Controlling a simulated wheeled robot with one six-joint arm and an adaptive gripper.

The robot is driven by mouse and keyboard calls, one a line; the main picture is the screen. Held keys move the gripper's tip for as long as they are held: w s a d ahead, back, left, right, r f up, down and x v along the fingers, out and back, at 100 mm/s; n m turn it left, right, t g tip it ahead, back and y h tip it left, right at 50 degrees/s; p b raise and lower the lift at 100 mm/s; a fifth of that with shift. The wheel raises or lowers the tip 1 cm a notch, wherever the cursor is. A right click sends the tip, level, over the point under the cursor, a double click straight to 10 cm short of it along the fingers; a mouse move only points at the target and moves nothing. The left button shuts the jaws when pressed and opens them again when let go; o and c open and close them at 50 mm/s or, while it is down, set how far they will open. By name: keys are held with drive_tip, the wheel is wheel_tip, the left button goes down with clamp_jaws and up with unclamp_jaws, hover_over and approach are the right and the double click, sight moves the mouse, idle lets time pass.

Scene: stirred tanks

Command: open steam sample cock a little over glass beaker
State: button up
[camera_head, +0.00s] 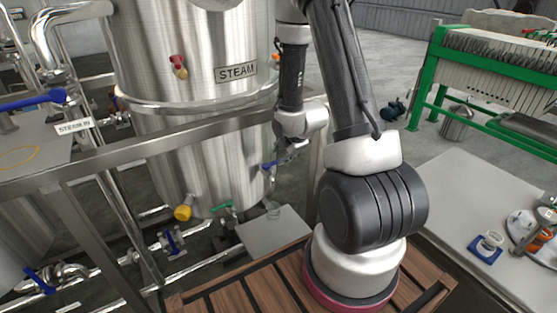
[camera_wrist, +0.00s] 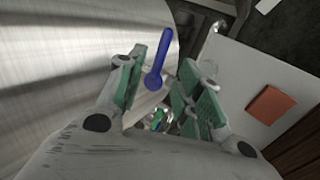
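The steel tank (camera_head: 195,100) carries a STEAM label (camera_head: 236,72). A sample cock with a blue lever (camera_head: 268,166) sits low on its right side, partly hidden by my gripper (camera_head: 284,158). In the wrist view the blue lever (camera_wrist: 157,62) shows between the green-padded fingers of my gripper (camera_wrist: 164,76). The fingers are apart, with a gap visible on both sides of the lever. A clear glass beaker (camera_head: 273,212) stands below on a grey stand (camera_head: 280,236).
A metal rail (camera_head: 150,150) crosses in front of the tank. A green-handled valve (camera_head: 222,207) and a yellow fitting (camera_head: 183,212) sit low on the tank. An orange-brown square (camera_wrist: 273,104) lies on the pale surface. A side table (camera_head: 460,215) holds small items at right.

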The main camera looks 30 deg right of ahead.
sight(277, 161)
drive_tip(key=x, duration=0.5)
drive_tip(key=shift+w+f, duration=0.1)
drive_tip(key=shift+f, duration=0.15)
clamp_jaws()
